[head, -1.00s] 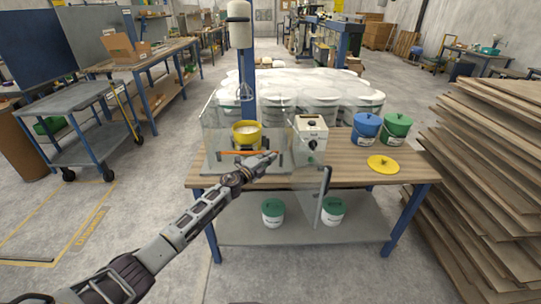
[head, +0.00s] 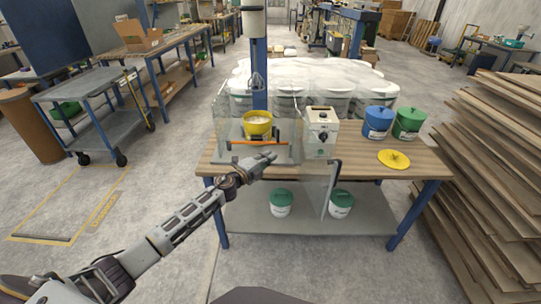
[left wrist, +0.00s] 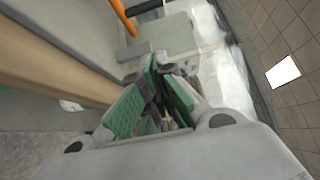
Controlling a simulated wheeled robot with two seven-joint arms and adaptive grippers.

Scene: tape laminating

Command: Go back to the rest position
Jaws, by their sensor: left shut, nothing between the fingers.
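My left gripper (head: 267,158) reaches in from the lower left and is shut and empty. It is in front of the mixing station on the wooden workbench (head: 360,165), near the bench's front edge. In the left wrist view its green-padded fingers (left wrist: 155,95) are together with nothing between them. The yellow bowl (head: 258,128) with pale contents stands in the mixer behind clear panels. An orange bar (head: 254,142) shows in front of the bowl. My right gripper is not in view.
A white control box (head: 320,132) stands right of the mixer. Blue (head: 378,122) and green (head: 409,123) buckets and a yellow lid (head: 394,159) are further right. A clear panel with a dark handle (head: 333,188) juts from the bench front. Stacked boards (head: 500,160) stand at right.

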